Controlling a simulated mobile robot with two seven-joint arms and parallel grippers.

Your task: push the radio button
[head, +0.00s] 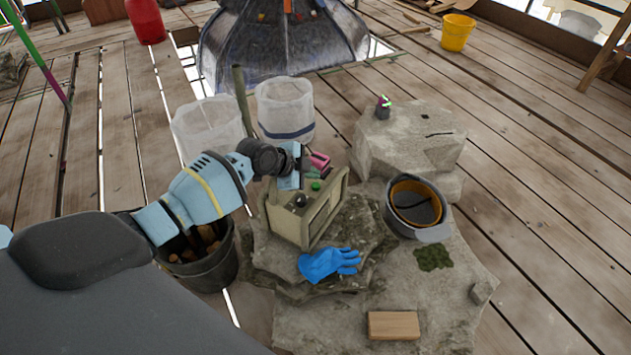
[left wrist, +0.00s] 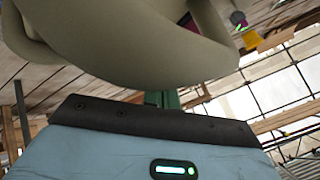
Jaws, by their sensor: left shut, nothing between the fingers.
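The radio (head: 318,222) is a boxy olive-beige set standing tilted on the rock slab. On its top are a green button (head: 315,186) and a dark round knob (head: 300,201). My left gripper (head: 302,172) is shut and empty, just above the radio's top, close to the green button. I cannot tell whether it touches the radio. A pink piece (head: 319,161) shows beside the gripper. In the left wrist view a large pale olive curved shape fills the top; I cannot tell what it is. My right gripper is not in view.
A blue glove (head: 328,263) lies in front of the radio, and a wooden block (head: 393,325) lies nearer. A dark bucket (head: 206,275) stands under my left arm. White bins (head: 285,108) stand behind.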

